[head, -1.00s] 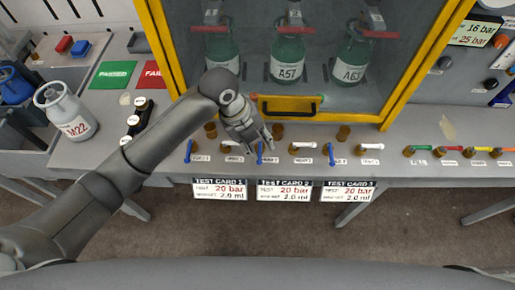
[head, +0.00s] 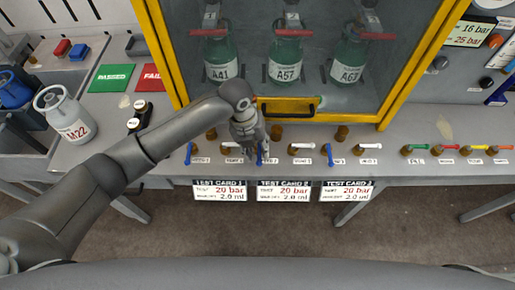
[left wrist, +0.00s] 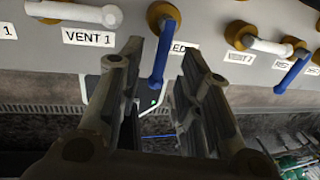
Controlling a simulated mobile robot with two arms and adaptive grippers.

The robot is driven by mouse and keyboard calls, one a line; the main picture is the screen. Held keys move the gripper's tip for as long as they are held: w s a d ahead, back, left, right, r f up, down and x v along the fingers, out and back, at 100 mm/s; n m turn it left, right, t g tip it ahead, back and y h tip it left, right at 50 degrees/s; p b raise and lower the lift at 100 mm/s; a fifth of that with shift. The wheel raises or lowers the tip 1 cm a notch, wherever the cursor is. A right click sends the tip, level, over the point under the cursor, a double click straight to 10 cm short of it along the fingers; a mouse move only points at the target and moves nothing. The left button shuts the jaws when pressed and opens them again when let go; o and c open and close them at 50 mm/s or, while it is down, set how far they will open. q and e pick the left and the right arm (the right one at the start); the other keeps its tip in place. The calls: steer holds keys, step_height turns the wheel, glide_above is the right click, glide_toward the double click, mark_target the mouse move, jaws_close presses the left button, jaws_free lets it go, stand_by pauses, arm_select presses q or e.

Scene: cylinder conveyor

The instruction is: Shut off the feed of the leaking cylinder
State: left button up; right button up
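Three green cylinders stand behind the glass of the yellow-framed cabinet: A41 (head: 221,68), A57 (head: 285,65) and A63 (head: 349,65). I see no clear sign of which one leaks. Along the bench front are blue feed handles, the left one (head: 188,153), the middle one (head: 260,155) and the right one (head: 330,155), alternating with white vent handles. My left gripper (head: 258,154) is at the middle feed handle. In the left wrist view its fingers are open, with this blue handle (left wrist: 160,62) hanging between them. I cannot tell whether they touch it. My right gripper is out of view.
White vent handles (head: 302,146) stand close on both sides of the middle feed handle. The cabinet's yellow lower frame (head: 350,115) is just behind. Coloured valves (head: 445,149) stand at right. Cylinder M22 (head: 65,115) stands at left. Test cards (head: 283,190) hang below the edge.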

arm_select(q)
steer(key=shift+d+f, duration=0.15)
steer(key=shift+f, duration=0.55)
jaws_close()
